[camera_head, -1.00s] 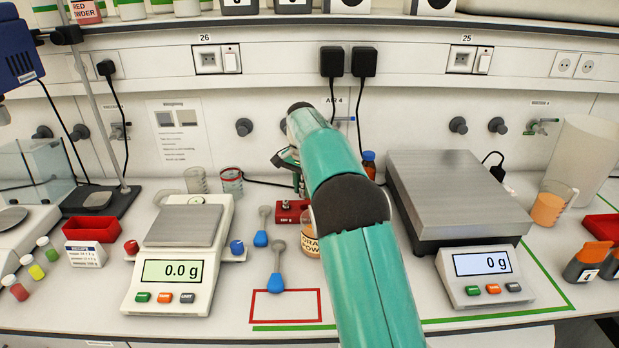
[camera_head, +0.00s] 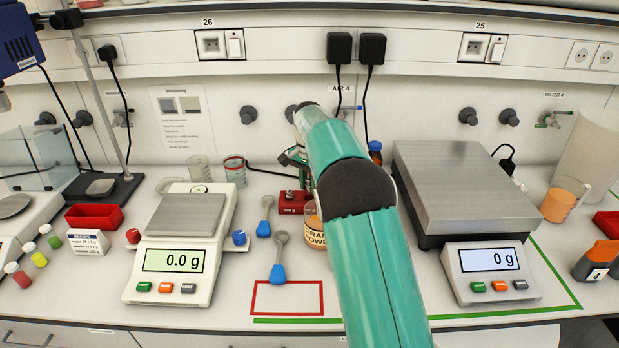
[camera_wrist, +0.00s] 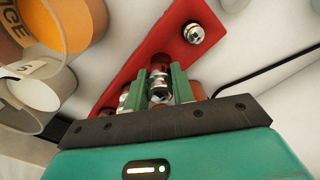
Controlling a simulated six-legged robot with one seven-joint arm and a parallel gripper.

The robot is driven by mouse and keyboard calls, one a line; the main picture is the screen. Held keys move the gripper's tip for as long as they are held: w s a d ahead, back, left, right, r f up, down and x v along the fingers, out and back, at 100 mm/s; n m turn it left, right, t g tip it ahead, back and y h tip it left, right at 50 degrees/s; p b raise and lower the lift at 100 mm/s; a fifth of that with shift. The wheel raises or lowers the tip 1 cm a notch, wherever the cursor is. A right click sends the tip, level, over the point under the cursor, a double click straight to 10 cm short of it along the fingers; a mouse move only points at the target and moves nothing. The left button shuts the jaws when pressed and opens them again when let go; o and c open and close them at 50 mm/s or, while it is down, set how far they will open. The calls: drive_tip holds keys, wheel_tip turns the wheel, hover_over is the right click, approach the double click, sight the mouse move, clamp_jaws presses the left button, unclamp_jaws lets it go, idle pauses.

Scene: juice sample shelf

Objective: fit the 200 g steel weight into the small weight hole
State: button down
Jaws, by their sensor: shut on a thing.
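A steel weight (camera_wrist: 158,88) is between the two green fingers of my gripper (camera_wrist: 158,78), which is shut on it. The red weight block (camera_wrist: 150,45) lies under and beyond the fingertips in the wrist view; it also shows in the head view (camera_head: 291,203). Another steel weight (camera_wrist: 193,33) stands at the block's far right end. More shiny metal shows beside the left finger, partly covered. I cannot tell whether the held weight touches the block. In the head view my arm covers most of the gripper.
A small balance (camera_head: 178,262) stands left, a large steel-topped scale (camera_head: 447,190) right. A black cable (camera_wrist: 270,75) runs beside the block.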

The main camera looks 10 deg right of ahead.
sight(309, 184)
drive_tip(key=shift+w+f, duration=0.2)
drive_tip(key=shift+f, duration=0.35)
drive_tip(key=shift+s+r, duration=0.15)
drive_tip(key=shift+s, duration=0.05)
drive_tip(key=shift+f, duration=1.1)
drive_tip(key=shift+r, duration=0.15)
drive_tip(key=shift+r, duration=0.55)
drive_tip(key=shift+w, duration=0.1)
drive_tip(key=shift+f, duration=0.7)
idle(0.6)
drive_tip(key=shift+r, duration=0.2)
